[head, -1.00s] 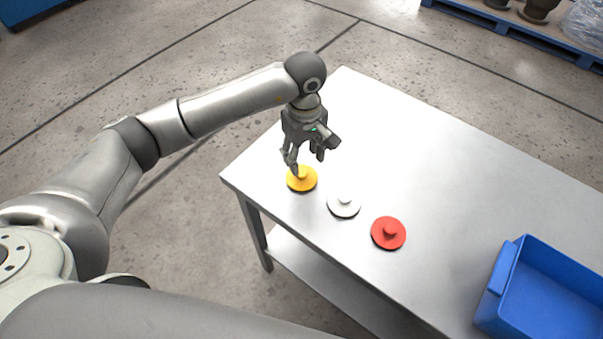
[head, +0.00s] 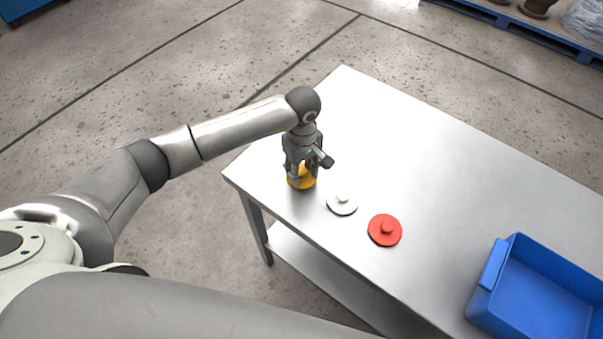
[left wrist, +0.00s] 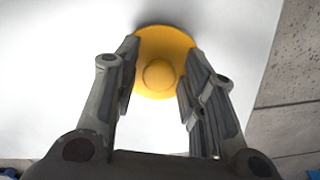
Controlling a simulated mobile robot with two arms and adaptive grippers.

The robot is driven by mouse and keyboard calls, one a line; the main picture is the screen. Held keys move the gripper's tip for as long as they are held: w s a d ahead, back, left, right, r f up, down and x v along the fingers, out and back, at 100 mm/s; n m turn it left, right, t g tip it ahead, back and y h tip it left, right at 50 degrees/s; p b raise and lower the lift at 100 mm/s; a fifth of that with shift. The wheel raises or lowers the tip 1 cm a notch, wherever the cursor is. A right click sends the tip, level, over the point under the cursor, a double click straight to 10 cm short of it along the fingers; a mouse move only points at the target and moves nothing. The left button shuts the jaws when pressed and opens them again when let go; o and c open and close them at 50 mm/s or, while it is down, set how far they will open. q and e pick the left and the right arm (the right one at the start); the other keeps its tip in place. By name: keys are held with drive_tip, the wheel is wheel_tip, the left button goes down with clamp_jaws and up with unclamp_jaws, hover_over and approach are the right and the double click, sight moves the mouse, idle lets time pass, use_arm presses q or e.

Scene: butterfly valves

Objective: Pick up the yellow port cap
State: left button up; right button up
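The yellow port cap (head: 301,183) lies flat near the left corner of the metal table, partly hidden by my left gripper (head: 302,178) in the head view. In the left wrist view the cap (left wrist: 160,50) is a yellow disc with a round knob (left wrist: 158,74) in its middle. The two fingers of my left gripper (left wrist: 157,85) are apart, one on each side of the knob, with a gap to it on both sides. Whether the fingertips touch the disc I cannot tell. My right gripper is not in view.
A white cap (head: 341,203) and a red cap (head: 385,230) lie to the right of the yellow one on the metal table (head: 420,150). A blue bin (head: 492,275) stands at the right. The table's far part is clear. A pallet (head: 560,45) is on the floor behind.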

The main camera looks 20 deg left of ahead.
use_arm(q)
drive_tip(key=c, duration=0.6)
drive_tip(key=shift+r, duration=0.2)
